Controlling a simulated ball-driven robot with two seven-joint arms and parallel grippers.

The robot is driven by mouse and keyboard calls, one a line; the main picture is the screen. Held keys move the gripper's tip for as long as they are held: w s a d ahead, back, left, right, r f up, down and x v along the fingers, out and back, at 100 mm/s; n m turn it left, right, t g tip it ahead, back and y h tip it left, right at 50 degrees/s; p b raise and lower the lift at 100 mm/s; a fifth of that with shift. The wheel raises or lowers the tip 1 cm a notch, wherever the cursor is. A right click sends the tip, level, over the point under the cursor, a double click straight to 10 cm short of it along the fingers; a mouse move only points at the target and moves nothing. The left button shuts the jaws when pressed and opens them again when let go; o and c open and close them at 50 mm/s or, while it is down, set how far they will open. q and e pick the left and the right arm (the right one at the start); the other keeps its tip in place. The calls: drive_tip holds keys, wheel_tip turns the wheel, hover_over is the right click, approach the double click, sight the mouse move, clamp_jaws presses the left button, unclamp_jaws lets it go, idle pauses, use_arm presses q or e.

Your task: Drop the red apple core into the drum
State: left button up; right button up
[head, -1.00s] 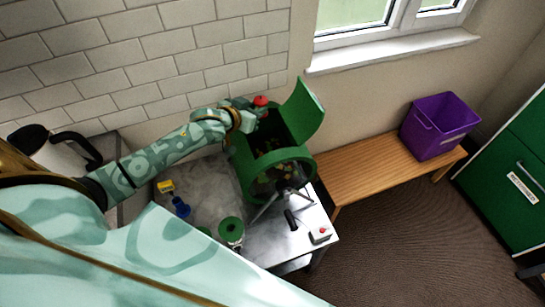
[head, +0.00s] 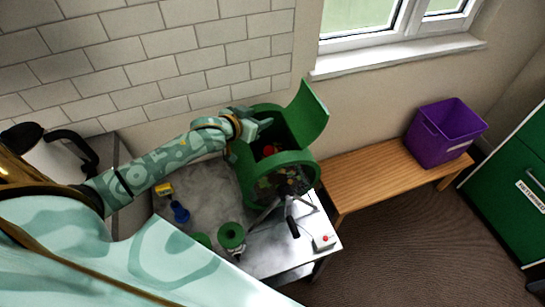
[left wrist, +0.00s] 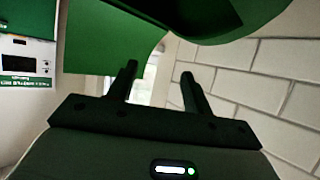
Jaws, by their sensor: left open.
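The red apple core (head: 269,150) lies inside the green drum (head: 241,165), seen through its open top in the head view. Its lid (head: 307,112) stands raised at the back right. My left gripper (head: 262,126) is open and empty, just above the drum's opening at its left edge. In the left wrist view the two dark fingers (left wrist: 158,88) stand apart with nothing between them, and green drum parts (left wrist: 115,40) fill the top. Darker scraps lie in the drum around the core. My right gripper is not in view.
The drum stands on a grey metal table (head: 200,185) with a blue item (head: 180,212), a yellow item (head: 163,189), a green-topped container (head: 231,236) and a red-button box (head: 325,241). A purple bin (head: 445,135) sits on a wooden bench (head: 375,172) to the right.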

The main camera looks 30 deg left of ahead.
use_arm(q)
drive_tip(key=p+v, duration=0.3)
drive_tip(key=v, duration=1.3)
